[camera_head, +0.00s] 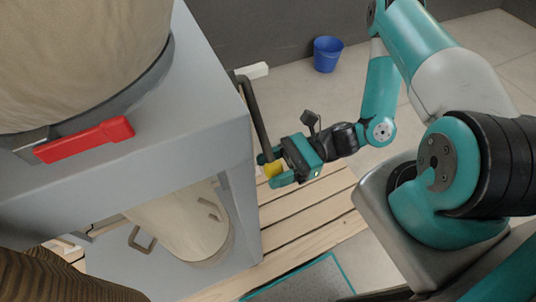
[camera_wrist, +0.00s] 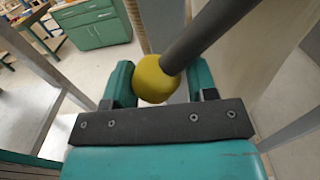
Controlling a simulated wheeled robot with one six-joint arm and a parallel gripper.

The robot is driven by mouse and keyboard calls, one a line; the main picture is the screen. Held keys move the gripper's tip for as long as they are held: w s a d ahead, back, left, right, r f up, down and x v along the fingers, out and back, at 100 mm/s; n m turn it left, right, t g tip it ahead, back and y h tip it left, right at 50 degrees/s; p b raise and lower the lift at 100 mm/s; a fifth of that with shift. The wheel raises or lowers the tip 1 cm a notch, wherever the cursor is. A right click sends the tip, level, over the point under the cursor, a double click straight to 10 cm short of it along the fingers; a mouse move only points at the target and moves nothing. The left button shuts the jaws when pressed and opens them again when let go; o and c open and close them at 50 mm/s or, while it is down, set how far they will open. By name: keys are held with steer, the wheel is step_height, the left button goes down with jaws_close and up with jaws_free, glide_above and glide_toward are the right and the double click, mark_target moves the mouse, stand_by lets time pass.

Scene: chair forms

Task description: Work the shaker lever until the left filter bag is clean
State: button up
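The shaker lever (camera_head: 255,112) is a dark bar on the side of a grey cabinet, ending in a yellow knob (camera_head: 273,169). My gripper (camera_head: 275,170) has its teal fingers on either side of the knob and looks shut on it. In the wrist view the yellow knob (camera_wrist: 155,80) sits between the fingers, and the dark lever bar (camera_wrist: 205,35) runs to the upper right across the right finger. One beige filter bag (camera_head: 80,50) shows at the upper left, cut by the picture edge, above a grey band. How dusty it is cannot be told.
A red handle (camera_head: 84,139) sticks out below the bag. A beige drum (camera_head: 185,228) stands inside the grey cabinet frame (camera_head: 205,90). A wooden pallet (camera_head: 310,205) lies beneath. A blue bucket (camera_head: 328,54) stands on open floor behind. A green cabinet (camera_wrist: 93,24) shows farther off.

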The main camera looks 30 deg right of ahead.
mark_target(279, 169)
steer(key=shift+s+r, duration=0.1)
steer(key=shift+s, duration=0.1)
steer(key=s+r+p, duration=0.1)
steer(key=r+p, duration=0.1)
steer(key=r, duration=0.1)
steer(key=shift+s+p, duration=0.35)
steer(key=shift+s, duration=0.05)
steer(key=shift+s+r, duration=0.25)
steer(key=shift+s, duration=0.1)
steer(key=shift+f, duration=0.15)
